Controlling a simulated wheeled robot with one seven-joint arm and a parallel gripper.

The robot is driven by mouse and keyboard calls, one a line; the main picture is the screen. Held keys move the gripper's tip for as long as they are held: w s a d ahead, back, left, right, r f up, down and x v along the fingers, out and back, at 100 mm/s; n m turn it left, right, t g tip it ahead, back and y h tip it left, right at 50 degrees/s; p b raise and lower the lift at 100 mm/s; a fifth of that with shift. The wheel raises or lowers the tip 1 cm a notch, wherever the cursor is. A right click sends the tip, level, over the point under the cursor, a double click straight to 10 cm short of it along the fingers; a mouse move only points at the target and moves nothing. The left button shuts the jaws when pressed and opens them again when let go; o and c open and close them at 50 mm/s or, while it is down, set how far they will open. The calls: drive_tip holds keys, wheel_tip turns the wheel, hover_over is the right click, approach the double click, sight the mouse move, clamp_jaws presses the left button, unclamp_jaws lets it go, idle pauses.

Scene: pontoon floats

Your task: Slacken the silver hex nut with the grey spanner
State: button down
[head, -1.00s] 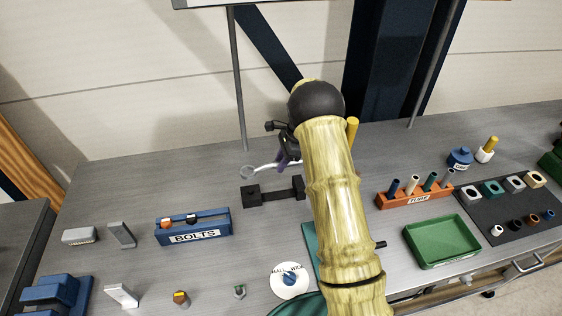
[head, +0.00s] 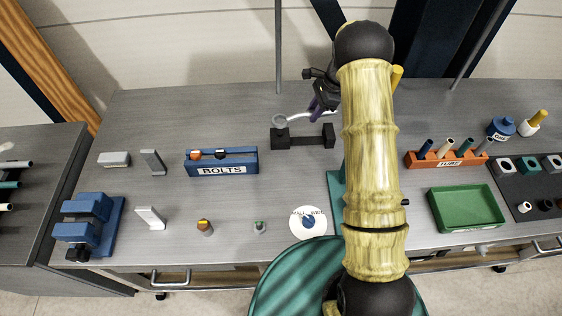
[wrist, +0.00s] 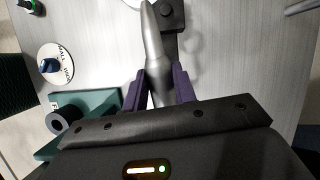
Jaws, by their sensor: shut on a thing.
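The grey spanner (head: 296,118) is held in my gripper (head: 319,104), its ring end to the left, just above or behind the black holder (head: 303,137); I cannot tell whether it still touches it. In the wrist view my gripper's purple fingers (wrist: 158,82) are shut on the spanner (wrist: 154,52), which runs up out of the frame. A small silver piece with a green top (head: 260,228), apparently the silver hex nut on its stud, stands on the front of the bench. It shows partly at the wrist view's top left corner (wrist: 29,6).
The blue bolts box (head: 221,162), orange tube rack (head: 446,160) and green tray (head: 467,209) stand around. Bare bench lies between holder and nut.

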drive_tip(key=s+f+n+g+h, duration=0.1)
drive_tip(key=s+f+n, duration=0.1)
drive_tip(key=s+n, duration=0.2)
drive_tip(key=s+f+n+g+h, duration=0.1)
drive_tip(key=s+f+n, duration=0.2)
drive_tip(key=n, duration=0.3)
drive_tip(key=s+f+n+g+h, duration=0.2)
drive_tip(key=s+n, duration=0.3)
drive_tip(key=shift+s+d+f+b, duration=0.15)
drive_tip(key=shift+s+d+b, duration=0.05)
drive_tip(key=shift+s+b, duration=0.1)
drive_tip(key=shift+s+d+f+n+h, duration=0.15)
drive_tip(key=shift+s+n, duration=0.1)
drive_tip(key=shift+n, duration=0.2)
drive_tip(key=shift+s+a+f+n+h, duration=0.1)
drive_tip(key=shift+s+n+h, duration=0.1)
drive_tip(key=shift+n, duration=0.25)
drive_tip(key=shift+d, duration=0.1)
